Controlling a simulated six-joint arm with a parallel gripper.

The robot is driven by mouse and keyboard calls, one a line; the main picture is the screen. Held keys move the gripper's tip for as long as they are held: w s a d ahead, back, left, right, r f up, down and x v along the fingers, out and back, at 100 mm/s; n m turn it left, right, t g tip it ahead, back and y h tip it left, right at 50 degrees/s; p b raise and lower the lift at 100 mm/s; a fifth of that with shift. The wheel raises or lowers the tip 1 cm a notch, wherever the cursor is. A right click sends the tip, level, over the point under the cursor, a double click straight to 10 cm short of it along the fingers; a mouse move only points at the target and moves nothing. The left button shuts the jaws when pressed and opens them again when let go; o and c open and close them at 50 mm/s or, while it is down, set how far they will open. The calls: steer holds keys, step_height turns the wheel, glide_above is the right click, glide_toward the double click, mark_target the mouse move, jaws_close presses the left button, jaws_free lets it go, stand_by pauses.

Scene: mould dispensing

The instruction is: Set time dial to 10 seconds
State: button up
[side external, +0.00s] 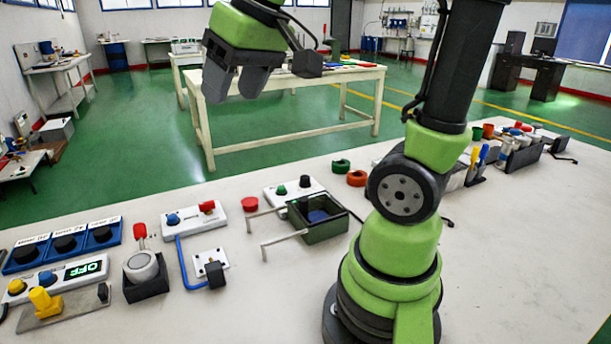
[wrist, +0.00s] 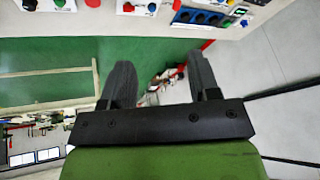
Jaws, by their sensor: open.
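A blue panel (side external: 85,254) with three black dials stands at the left of the bench in the side external view. The dials are the left dial (side external: 26,253), the middle dial (side external: 65,243) and the right dial (side external: 103,234). Small labels sit above them, too small to read surely, so I cannot tell which is the time dial or its setting. The panel also shows at the top of the wrist view (wrist: 226,24). My gripper (side external: 234,88) is open and empty, high in the air, well apart from the panel. Its two fingers (wrist: 160,66) show spread in the wrist view.
A dark green open box (side external: 318,228) stands mid-bench.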

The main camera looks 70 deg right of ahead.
steer(key=w+d+f+g, duration=0.1)
steer(key=w+d+f, duration=0.15)
steer(key=d, duration=0.35)
steer(key=w+d+f+g, duration=0.1)
steer(key=w+d, duration=0.2)
steer(key=d, duration=0.3)
steer(key=n+g, duration=0.1)
steer(key=g, duration=0.2)
glide_above(305, 176)
step_height(305, 176, down, 17)
step_height(305, 176, down, 9)
steer(key=shift+s, duration=0.1)
steer(key=shift+f, duration=0.45)
steer(key=c, duration=0.9)
